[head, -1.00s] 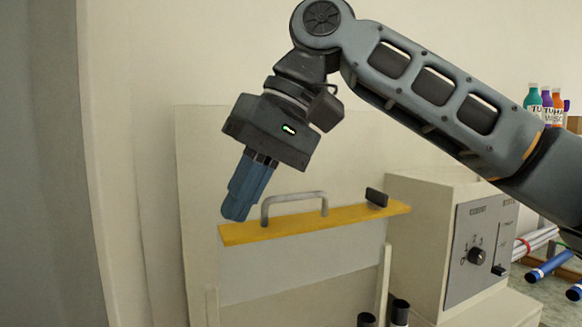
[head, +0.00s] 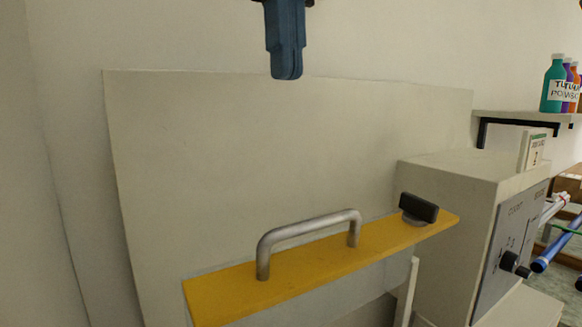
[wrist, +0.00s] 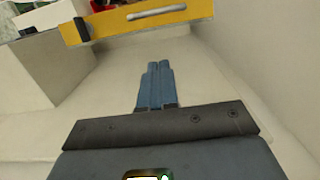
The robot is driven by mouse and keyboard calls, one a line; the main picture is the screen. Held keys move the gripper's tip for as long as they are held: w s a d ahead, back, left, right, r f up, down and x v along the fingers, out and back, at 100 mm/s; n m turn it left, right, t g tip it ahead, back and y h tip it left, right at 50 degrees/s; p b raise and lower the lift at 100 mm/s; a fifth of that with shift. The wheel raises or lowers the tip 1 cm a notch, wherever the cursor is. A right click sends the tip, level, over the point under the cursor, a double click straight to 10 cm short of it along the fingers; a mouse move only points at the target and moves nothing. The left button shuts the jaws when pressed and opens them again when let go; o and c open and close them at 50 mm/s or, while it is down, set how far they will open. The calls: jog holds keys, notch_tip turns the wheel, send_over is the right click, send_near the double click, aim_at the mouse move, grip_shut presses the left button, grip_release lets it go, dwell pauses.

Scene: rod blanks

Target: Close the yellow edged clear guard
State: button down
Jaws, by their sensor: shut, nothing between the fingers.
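The clear guard (head: 345,298) has a yellow top edge (head: 300,283) with a grey bar handle (head: 310,228) and a small black knob (head: 418,208) at its right end. It stands in front of a large pale back panel (head: 270,150). My gripper (head: 287,76) hangs above the handle in the head view, fingers shut and empty, apart from the guard. The wrist view shows the shut blue fingers (wrist: 158,66) pointing towards the yellow edge (wrist: 110,24), with the handle (wrist: 158,14) beyond their tips. The guard's lower part is out of the head view.
A pale control box (head: 450,215) with a dial panel (head: 510,245) stands right of the guard. A shelf (head: 515,117) with several bottles (head: 556,85) is at the upper right. Blue rods (head: 556,246) lie below it. The space above the guard is free.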

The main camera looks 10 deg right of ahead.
send_near(306, 253)
jog(key=shift+f+p, duration=0.3)
jog(key=shift+f, duration=0.5)
jog(key=shift+s+d+f, duration=0.1)
jog(key=shift+s+f, duration=0.3)
jog(key=shift+f, duration=0.05)
